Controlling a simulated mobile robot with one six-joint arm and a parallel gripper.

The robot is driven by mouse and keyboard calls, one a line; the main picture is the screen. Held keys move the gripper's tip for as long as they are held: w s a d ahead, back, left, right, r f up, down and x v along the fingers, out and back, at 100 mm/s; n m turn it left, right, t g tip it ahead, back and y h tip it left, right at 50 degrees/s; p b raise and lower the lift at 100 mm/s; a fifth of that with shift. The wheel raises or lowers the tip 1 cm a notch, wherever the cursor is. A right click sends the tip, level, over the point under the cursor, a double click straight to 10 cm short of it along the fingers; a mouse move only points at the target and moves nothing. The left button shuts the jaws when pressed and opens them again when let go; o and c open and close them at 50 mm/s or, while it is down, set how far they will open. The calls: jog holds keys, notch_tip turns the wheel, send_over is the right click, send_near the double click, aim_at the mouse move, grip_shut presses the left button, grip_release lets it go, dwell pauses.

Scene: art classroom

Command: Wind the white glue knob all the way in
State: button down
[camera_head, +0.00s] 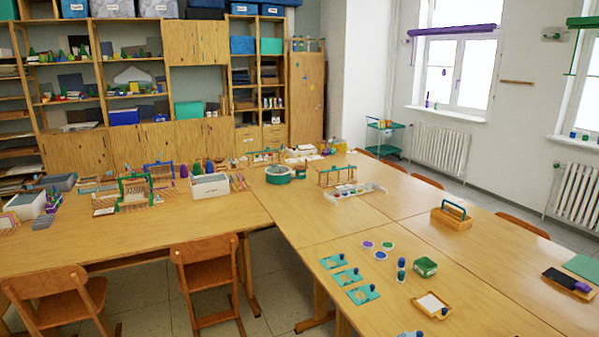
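I cannot make out a white glue knob for certain; things on the tables are small at this distance. Three teal plates (346,277), each with a white patch and a small blue knob-like piece, lie in a row on the near table. A small wooden tray (419,297) with a white sheet and a dark blue piece at its corner lies to their right. A long white tray (372,187) with several coloured round pieces lies further back. My gripper is not in view.
Joined wooden tables (300,231) form an L. Coloured discs, small blue bottles and a green box (425,266) stand on the near table, with a handled wooden caddy (451,217) behind. Chairs (207,275) stand by the left table; shelves line the back wall.

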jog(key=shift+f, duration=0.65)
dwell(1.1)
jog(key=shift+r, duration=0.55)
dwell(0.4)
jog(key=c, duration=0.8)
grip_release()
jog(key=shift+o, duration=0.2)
